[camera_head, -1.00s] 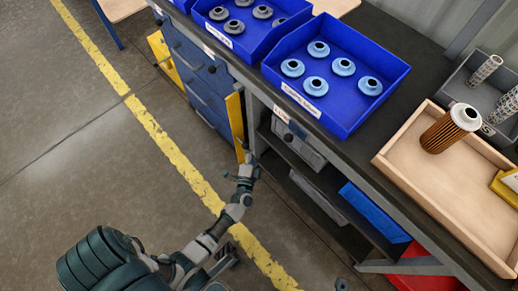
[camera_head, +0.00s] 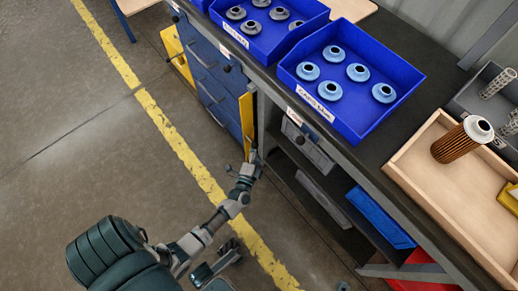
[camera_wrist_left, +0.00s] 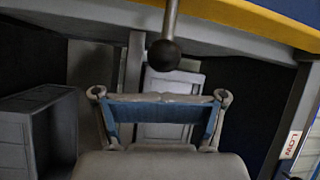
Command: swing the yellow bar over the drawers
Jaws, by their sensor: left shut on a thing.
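The yellow bar (camera_head: 247,122) stands upright at the right end of the blue drawers (camera_head: 210,75), at the front of the bench. My left gripper (camera_head: 252,160) is at its lower end, shut on its handle. In the left wrist view the yellow bar (camera_wrist_left: 270,18) crosses the top right. A grey rod with a dark ball knob (camera_wrist_left: 164,54) hangs in front of the gripper there. The exact contact of the fingers is hard to see.
A second yellow piece (camera_head: 177,57) stands at the drawers' left end. Blue trays with ring parts (camera_head: 405,75) and a wooden tray (camera_head: 455,215) with a filter cartridge (camera_head: 462,140) are on the bench. Open shelves (camera_head: 330,190) are right of the bar. The floor in front is clear.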

